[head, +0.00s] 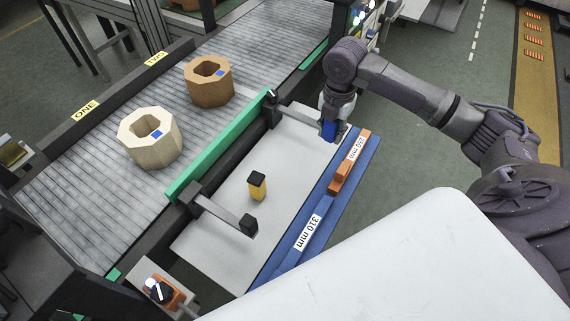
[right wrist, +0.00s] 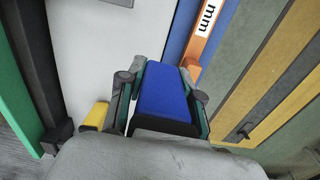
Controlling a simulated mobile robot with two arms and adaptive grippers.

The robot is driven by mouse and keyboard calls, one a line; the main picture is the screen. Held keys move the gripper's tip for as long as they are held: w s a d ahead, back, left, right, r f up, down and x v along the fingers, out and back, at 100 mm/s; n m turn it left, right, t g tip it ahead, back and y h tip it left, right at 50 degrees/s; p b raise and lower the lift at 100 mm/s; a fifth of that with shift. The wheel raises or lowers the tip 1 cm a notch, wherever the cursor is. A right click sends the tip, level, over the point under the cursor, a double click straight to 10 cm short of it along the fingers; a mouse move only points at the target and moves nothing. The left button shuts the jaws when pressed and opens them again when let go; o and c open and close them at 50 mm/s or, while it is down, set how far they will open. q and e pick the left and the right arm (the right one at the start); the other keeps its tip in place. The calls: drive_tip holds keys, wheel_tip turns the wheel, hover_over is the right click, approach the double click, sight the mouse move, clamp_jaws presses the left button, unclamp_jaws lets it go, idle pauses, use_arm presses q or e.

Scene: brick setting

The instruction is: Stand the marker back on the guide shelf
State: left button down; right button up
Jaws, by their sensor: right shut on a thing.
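The blue marker (right wrist: 166,92) has a black end and sits between the fingers of my right gripper (right wrist: 163,95) in the right wrist view. In the head view the blue marker (head: 329,130) shows below the right gripper (head: 333,124), at the far right end of the white guide shelf (head: 222,225). I cannot tell whether it touches the shelf. A yellow marker (head: 257,190) with a black top stands upright on the shelf, apart from the gripper. My left gripper is not in view.
Two clamp arms (head: 225,208) (head: 298,112) reach over the shelf from the green rail (head: 222,146). Blue and orange length gauges (head: 338,185) lie along its right edge. A pale block (head: 150,138) and a brown block (head: 208,83) stand on the roller conveyor (head: 85,185).

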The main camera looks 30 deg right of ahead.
drive_tip(key=shift+w+a+f, duration=0.2)
drive_tip(key=p, duration=0.2)
hover_over(285, 164)
wheel_tip(285, 164, down, 6)
drive_tip(key=shift+s+d+f, duration=0.1)
drive_tip(key=shift+f, duration=0.3)
wheel_tip(285, 164, down, 3)
drive_tip(key=shift+f+p, duration=0.15)
drive_tip(key=shift+p, duration=0.35)
drive_tip(key=shift+f, duration=0.3)
drive_tip(key=shift+f, duration=0.1)
drive_tip(key=o, duration=0.9)
